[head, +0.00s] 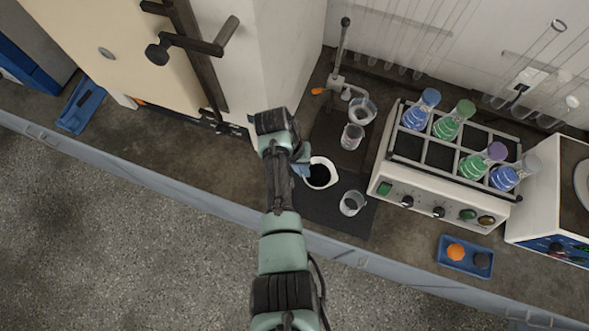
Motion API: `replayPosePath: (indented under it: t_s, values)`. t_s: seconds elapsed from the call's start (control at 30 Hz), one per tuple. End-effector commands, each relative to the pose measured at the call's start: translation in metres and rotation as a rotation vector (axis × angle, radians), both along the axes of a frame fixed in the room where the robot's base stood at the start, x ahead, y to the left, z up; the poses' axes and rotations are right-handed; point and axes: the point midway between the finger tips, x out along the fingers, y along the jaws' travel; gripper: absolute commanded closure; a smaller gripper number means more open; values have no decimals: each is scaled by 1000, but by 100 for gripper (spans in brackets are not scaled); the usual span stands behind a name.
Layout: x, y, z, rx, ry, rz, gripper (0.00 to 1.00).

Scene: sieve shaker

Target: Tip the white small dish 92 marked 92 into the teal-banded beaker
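A white small dish (331,172) with dark contents is right of the end of my arm, over or on the dark mat; its 92 mark is not readable. My gripper (303,168) is at the dish's left edge, partly hidden by my wrist; I cannot tell whether its fingers are closed on the rim. A clear beaker (352,204) stands on the mat just below and right of the dish. Another clear beaker (352,137) stands above and right of it. I cannot make out a teal band on either one.
A stand with an orange-handled clamp (320,91) and a glass vessel (362,110) is behind the beakers. A shaker (430,203) with several coloured flasks is to the right. A blue tray (465,268) is at the front right.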

Motion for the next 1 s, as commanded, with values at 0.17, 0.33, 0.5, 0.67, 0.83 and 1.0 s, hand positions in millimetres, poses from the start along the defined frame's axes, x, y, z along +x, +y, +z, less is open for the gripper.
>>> replayPosePath:
  t_s: [0.17,0.33,0.5,0.67,0.83,1.0]
  values:
    - [5,-18,-3,0,-1,-101,100]
    - [8,-35,-3,0,1,-198,100]
    - [12,-52,-3,0,0,-293,100]
    - [16,-66,-3,0,-2,-374,100]
    - [10,-72,-4,133,-77,-398,100]
    - [7,-77,-2,328,-199,-393,100]
